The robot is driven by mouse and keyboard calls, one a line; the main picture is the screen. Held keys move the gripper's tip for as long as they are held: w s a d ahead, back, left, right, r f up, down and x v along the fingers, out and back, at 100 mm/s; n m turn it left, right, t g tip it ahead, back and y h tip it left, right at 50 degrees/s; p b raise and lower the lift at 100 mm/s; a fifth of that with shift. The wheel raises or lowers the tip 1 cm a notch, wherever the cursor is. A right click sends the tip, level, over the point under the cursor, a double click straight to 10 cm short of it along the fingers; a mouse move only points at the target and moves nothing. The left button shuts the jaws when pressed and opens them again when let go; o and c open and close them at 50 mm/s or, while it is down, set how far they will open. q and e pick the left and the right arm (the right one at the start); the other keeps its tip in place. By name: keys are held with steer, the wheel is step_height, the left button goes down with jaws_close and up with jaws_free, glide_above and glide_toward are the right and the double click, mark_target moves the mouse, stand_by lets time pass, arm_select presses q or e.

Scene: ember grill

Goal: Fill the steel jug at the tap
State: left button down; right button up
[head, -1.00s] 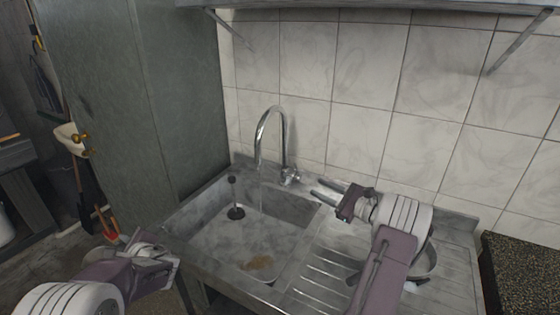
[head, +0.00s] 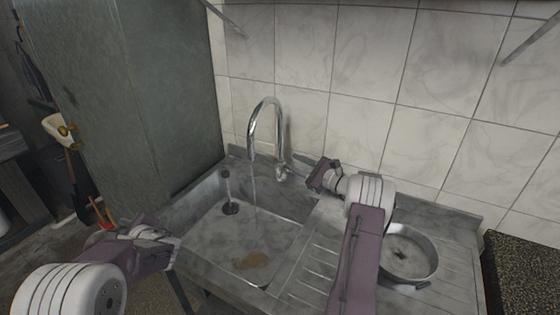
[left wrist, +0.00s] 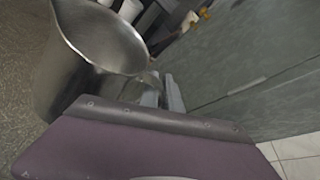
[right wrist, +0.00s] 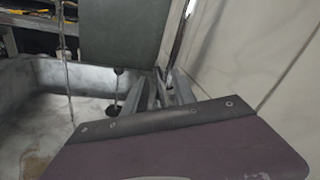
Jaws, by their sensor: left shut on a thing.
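The steel jug (left wrist: 60,75) is large in the left wrist view, its inside looking empty. My left gripper (left wrist: 160,92) is shut on the jug at its near side; I cannot tell exactly which part is held.
A black plug on a stem (head: 230,207) and a brown stain (head: 250,260) are in the basin. A tall green-grey cabinet (head: 130,100) stands to the left.

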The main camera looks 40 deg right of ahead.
steer(key=shift+x, duration=0.9)
jaws_close()
stand_by(0.8)
